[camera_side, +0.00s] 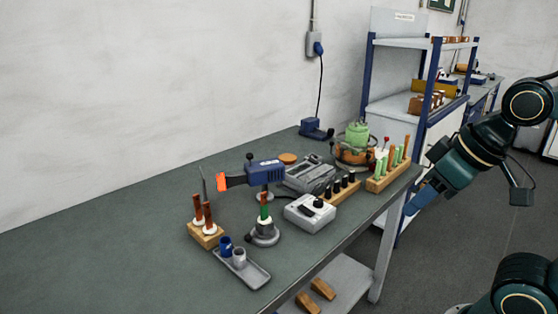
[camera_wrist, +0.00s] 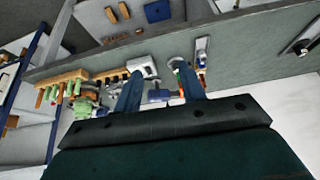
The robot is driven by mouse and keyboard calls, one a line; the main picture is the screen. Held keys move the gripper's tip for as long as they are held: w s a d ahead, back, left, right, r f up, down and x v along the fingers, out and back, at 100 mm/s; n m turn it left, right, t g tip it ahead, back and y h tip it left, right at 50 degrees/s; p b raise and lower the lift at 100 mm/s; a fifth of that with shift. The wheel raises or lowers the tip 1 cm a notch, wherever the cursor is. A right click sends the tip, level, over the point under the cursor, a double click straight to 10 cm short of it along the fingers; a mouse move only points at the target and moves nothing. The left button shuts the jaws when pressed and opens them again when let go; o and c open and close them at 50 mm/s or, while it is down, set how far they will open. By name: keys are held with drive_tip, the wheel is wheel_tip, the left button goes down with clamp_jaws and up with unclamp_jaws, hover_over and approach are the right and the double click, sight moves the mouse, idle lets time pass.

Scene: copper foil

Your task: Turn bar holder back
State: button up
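My gripper (camera_side: 412,207) hangs off the right end of the bench, well apart from the objects on it. In the wrist view its two blue fingers (camera_wrist: 160,76) are spread with nothing held between them. The blue head also shows between the fingers in the wrist view (camera_wrist: 159,96).
The green bench top (camera_side: 110,240) is clear at left. A white box with a black knob (camera_side: 309,213), wooden racks (camera_side: 388,177), a grey tray with cups (camera_side: 255,273), a rack of red-brown bars (camera_side: 205,234) and a green-topped device (camera_side: 356,135) stand close around. A shelf unit (camera_side: 400,110) stands behind.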

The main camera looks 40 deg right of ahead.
drive_tip(key=w+a+r+m+g, duration=0.1)
drive_tip(key=w+r+m, duration=0.1)
drive_tip(key=w+m, duration=0.45)
drive_tip(key=m+g, duration=0.2)
drive_tip(key=m, duration=1.2)
hover_over(248, 236)
drive_tip(key=s, duration=0.3)
drive_tip(key=s+f+x, duration=0.1)
drive_tip(key=s+x, duration=0.2)
drive_tip(key=x, duration=0.8)
drive_tip(key=shift+w+a+n, duration=0.25)
drive_tip(key=shift+w+a, duration=0.05)
drive_tip(key=shift+w, duration=0.15)
drive_tip(key=shift+f, duration=0.15)
drive_tip(key=x, duration=1.3)
drive_tip(key=shift+s+d+f, duration=0.2)
drive_tip(key=shift+d+f, duration=0.05)
drive_tip(key=shift+d, duration=0.05)
clamp_jaws()
